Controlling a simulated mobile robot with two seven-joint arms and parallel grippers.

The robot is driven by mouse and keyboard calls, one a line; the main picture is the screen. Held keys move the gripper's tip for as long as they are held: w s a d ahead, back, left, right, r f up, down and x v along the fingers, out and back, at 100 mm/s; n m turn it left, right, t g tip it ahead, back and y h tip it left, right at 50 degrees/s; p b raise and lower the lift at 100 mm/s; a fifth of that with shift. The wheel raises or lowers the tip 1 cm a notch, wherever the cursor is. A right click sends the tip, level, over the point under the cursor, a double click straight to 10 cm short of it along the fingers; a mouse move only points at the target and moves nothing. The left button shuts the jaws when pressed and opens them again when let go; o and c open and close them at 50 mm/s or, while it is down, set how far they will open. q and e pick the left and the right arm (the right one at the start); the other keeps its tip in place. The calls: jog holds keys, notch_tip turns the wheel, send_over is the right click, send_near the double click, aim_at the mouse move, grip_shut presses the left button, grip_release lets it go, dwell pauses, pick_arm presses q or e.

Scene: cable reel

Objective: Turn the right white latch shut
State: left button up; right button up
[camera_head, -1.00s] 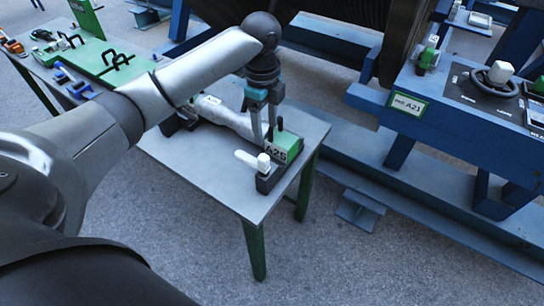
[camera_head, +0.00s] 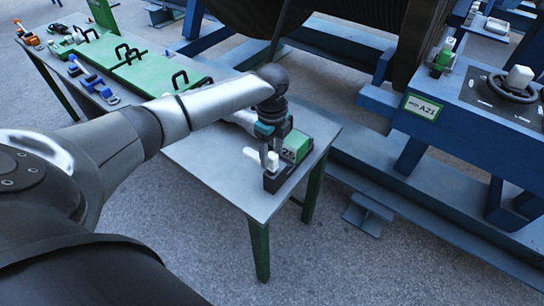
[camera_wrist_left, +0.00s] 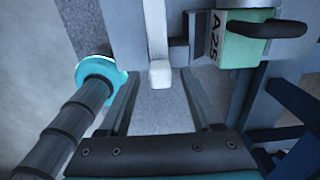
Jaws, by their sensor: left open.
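The right white latch (camera_head: 252,155) sits on a dark mount (camera_head: 276,184) at the near right corner of the grey table. Its lever points left in the head view. A green block (camera_head: 297,146) marked 25 stands beside it. My left gripper (camera_head: 269,162) points down at the latch, its fingers partly covering it. In the left wrist view the white latch (camera_wrist_left: 156,35) runs down between the two finger lines, and my open left gripper (camera_wrist_left: 157,108) shows a gap between its fingers. Whether the fingers touch the latch cannot be told. The green A25 block (camera_wrist_left: 242,50) is right of them. My right gripper is not in view.
The grey table (camera_head: 225,183) has a bare front left part. Green panels with black handles (camera_head: 140,65) lie farther left. A blue frame with an A21 label (camera_head: 423,107) and a large dark reel (camera_head: 350,30) stand behind and to the right.

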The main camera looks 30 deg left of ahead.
pick_arm(q)
jog(key=shift+f, duration=0.75)
jog(key=shift+c, duration=0.3)
grip_shut()
dwell(0.6)
